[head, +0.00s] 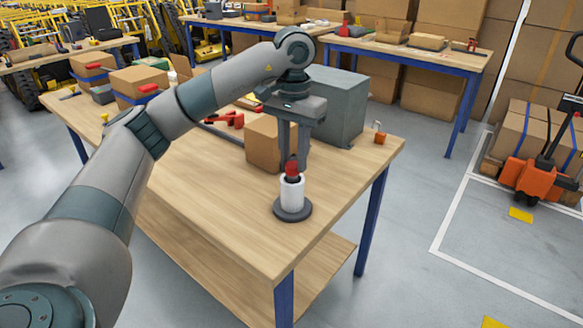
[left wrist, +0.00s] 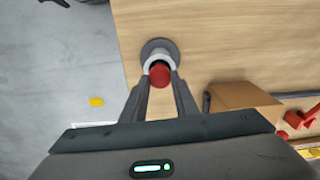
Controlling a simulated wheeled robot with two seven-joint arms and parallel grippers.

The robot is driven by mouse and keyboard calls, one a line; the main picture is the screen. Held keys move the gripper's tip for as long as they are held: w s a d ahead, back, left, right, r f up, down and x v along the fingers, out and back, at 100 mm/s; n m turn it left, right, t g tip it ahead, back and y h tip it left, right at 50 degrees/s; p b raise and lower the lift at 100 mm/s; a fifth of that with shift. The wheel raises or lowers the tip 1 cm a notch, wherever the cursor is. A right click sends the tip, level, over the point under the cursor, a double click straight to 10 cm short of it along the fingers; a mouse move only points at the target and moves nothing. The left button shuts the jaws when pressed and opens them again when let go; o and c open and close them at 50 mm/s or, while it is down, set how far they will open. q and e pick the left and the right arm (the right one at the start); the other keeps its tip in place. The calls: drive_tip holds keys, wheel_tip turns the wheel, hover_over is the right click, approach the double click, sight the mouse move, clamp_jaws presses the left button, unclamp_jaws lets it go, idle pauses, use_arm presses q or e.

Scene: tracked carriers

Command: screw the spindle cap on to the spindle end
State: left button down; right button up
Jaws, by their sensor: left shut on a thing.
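The red spindle cap (head: 291,167) is between the fingertips of my left gripper (head: 292,160), which is shut on it and points straight down. It also shows in the left wrist view (left wrist: 160,76), between the fingers (left wrist: 160,84). Directly below is the spindle, a white upright cylinder (head: 292,194) on a dark round base (head: 293,212) near the table's front right corner. The cap is in line with the spindle's top; I cannot tell whether the threads are engaged. In the left wrist view the cap partly hides the white spindle (left wrist: 158,59). My right gripper is not in view.
A cardboard box (head: 262,146) and a large grey box (head: 337,104) stand just behind the gripper. An orange padlock-like item (head: 379,134) is at the right edge. Red tools (head: 228,119) lie behind the arm. The wooden table (head: 225,215) is clear left of the spindle.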

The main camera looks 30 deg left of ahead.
use_arm(q)
drive_tip(key=shift+d+f, duration=0.25)
drive_tip(key=shift+f, duration=0.05)
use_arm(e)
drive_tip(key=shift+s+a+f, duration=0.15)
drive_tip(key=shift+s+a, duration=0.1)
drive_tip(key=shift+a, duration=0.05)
use_arm(q)
drive_tip(key=c, duration=1.4)
unclamp_jaws()
drive_tip(key=shift+w, duration=0.1)
drive_tip(key=shift+w+d, duration=0.1)
drive_tip(key=shift+w, duration=0.1)
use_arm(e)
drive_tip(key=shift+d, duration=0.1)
use_arm(q)
drive_tip(key=shift+s+r, duration=0.1)
drive_tip(key=shift+r, duration=0.05)
